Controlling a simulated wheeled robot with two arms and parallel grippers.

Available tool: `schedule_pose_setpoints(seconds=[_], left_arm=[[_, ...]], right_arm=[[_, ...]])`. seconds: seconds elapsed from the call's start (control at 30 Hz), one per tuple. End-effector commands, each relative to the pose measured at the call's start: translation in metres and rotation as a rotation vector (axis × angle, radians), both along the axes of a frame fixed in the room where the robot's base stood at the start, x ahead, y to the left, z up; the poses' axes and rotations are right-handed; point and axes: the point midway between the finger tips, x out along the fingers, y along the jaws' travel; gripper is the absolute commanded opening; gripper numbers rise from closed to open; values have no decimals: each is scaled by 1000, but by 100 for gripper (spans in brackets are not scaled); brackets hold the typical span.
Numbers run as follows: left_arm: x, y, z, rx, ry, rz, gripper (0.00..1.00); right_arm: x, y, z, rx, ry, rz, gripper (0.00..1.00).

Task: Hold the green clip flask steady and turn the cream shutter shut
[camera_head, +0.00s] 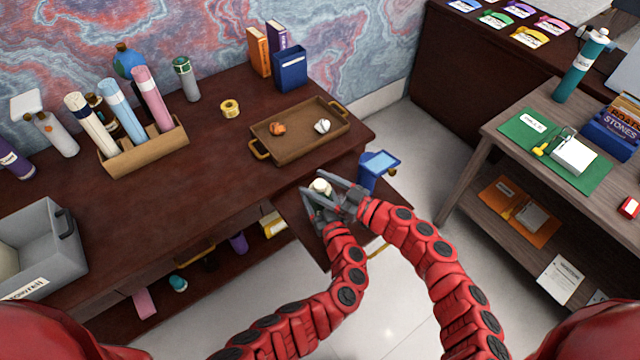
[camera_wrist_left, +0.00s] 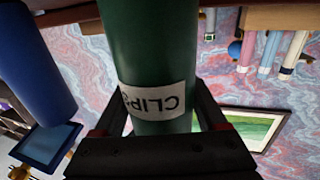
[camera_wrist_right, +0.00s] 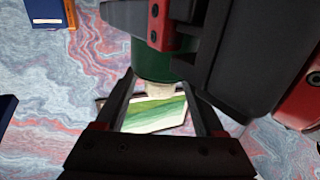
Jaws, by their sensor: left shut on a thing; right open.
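The green clip flask (camera_wrist_left: 150,45) has a white label reading CLIPS, which is upside down in the left wrist view. My left gripper (camera_head: 318,208) is shut around the flask's body. The cream shutter (camera_head: 320,186) is at the flask's end and shows pale in the head view. In the right wrist view the cream shutter (camera_wrist_right: 159,89) sits against the green body, between the fingers of my right gripper (camera_wrist_right: 160,98). My right gripper is open around the shutter, and I cannot tell whether a finger touches it. In the head view the grippers hide most of the flask.
A blue object with a light-blue panel (camera_head: 380,162) stands close beside my right gripper. A brown tray (camera_head: 262,136) with two small items lies on the dark desk behind. A grey bin (camera_head: 40,245) is at left; a brown rack (camera_head: 150,150) holds several tubes.

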Motion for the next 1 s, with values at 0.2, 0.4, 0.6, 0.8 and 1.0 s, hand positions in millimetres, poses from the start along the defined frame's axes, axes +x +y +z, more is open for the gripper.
schedule_pose_setpoints(seconds=[0.2, 0.4, 0.6, 0.8, 1.0], left_arm=[[0, 0, 0, 0, 0, 0, 8], [0, 0, 0, 0, 0, 0, 8], [0, 0, 0, 0, 0, 0, 8], [0, 0, 0, 0, 0, 0, 8], [0, -1, 0, 0, 1, -1, 8]], right_arm=[[0, 0, 0, 0, 0, 0, 44], [0, 0, 0, 0, 0, -1, 8], [0, 0, 0, 1, -1, -3, 0], [-1, 2, 1, 4, -5, -77, 0], [-1, 0, 0, 4, -1, -207, 0]])
